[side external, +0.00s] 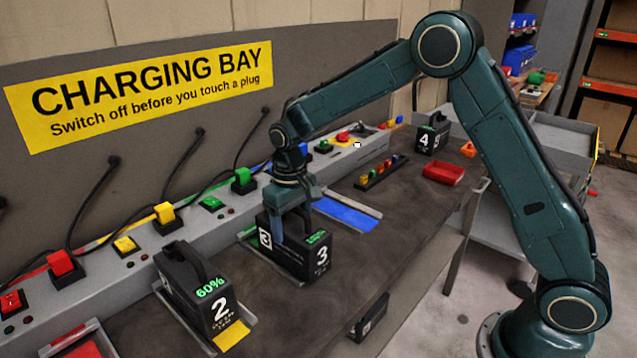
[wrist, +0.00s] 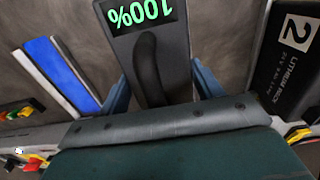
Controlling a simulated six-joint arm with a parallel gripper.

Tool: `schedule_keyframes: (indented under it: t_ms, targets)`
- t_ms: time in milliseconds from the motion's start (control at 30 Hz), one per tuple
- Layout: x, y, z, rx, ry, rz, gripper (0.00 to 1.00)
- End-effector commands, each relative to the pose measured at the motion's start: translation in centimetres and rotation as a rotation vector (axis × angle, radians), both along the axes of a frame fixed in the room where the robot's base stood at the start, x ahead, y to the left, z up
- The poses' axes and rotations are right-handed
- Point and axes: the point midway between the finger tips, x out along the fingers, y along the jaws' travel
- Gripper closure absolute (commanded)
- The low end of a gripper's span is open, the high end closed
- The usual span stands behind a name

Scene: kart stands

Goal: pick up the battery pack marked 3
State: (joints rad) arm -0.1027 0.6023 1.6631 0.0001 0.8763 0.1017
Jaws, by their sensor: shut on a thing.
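The battery pack marked 3 (side external: 318,268) is a dark box with a white 3 and a green display on top. In the side view it stands upright at its tray on the bench; I cannot tell whether any gap is under it. The wrist view shows its top (wrist: 181,40), with a dark handle and a display reading 100%. My gripper (side external: 291,232) comes down from above and is shut on the pack. In the wrist view the blue fingers (wrist: 163,88) lie on either side of it. The lower fingertips are partly hidden.
The battery pack marked 2 (side external: 196,287), reading 60%, stands at the left on a yellow-marked tray. An empty blue tray (side external: 346,214) lies to the right. Pack 4 (side external: 427,138) and a red bin (side external: 443,173) are farther back. Plugs and cables line the charging ledge (side external: 135,262).

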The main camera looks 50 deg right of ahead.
Motion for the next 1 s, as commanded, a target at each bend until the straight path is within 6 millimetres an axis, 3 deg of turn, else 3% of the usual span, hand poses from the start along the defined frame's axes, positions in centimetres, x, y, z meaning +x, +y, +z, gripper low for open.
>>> schedule_keyframes:
  t_ms: [567,767,1000]
  targets:
    - [0.2,0.0,1.3,0.001,-0.008,0.000,1.00]
    - [0.2,0.0,3.2,0.001,-0.011,0.000,1.00]
    - [0.2,0.0,6.9,0.001,-0.012,0.000,1.00]
